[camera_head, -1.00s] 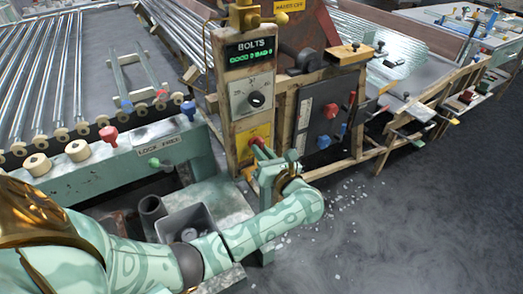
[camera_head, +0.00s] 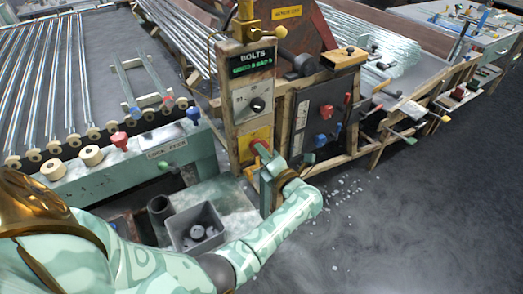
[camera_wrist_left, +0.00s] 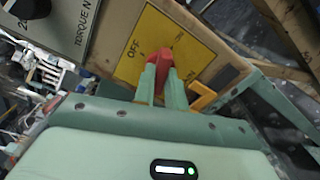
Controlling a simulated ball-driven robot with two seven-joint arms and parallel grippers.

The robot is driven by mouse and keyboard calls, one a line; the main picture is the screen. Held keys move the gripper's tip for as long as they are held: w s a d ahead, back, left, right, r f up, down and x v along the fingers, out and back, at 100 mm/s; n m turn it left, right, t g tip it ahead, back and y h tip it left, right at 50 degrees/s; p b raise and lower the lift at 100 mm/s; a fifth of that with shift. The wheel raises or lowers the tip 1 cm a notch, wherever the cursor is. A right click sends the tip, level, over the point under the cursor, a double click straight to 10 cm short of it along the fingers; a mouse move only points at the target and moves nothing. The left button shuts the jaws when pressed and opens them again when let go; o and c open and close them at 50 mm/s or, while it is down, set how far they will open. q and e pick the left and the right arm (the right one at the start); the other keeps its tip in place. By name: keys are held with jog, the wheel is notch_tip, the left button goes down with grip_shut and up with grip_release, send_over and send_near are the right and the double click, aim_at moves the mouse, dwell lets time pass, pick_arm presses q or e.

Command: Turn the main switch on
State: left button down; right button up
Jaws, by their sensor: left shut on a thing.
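The main switch is a red handle (camera_head: 260,147) on a yellow plate (camera_head: 245,150), low on the wooden post of the BOLTS panel. In the left wrist view the red handle (camera_wrist_left: 160,56) stands out from the yellow plate (camera_wrist_left: 200,48), which is marked OFF on its left; the other lettering is hard to read. My left gripper (camera_head: 268,162) is at the handle. In the left wrist view its fingers (camera_wrist_left: 161,76) are shut on the handle, one on each side. Part of the handle is hidden between them. My right gripper is out of view.
A dial panel (camera_head: 252,100) sits just above the switch. To its right is a dark box (camera_head: 318,118) with red and blue knobs. A grey bin (camera_head: 195,228) stands below left. Open floor (camera_head: 400,220) with scattered white bits lies at right.

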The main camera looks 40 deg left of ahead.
pick_arm(q)
jog(key=m+p, duration=0.1)
jog(key=m, duration=0.2)
jog(key=shift+d+m, duration=0.1)
jog(key=shift+m, duration=0.3)
dwell(0.4)
jog(key=c, duration=1.4)
grip_release()
jog(key=shift+c, duration=0.2)
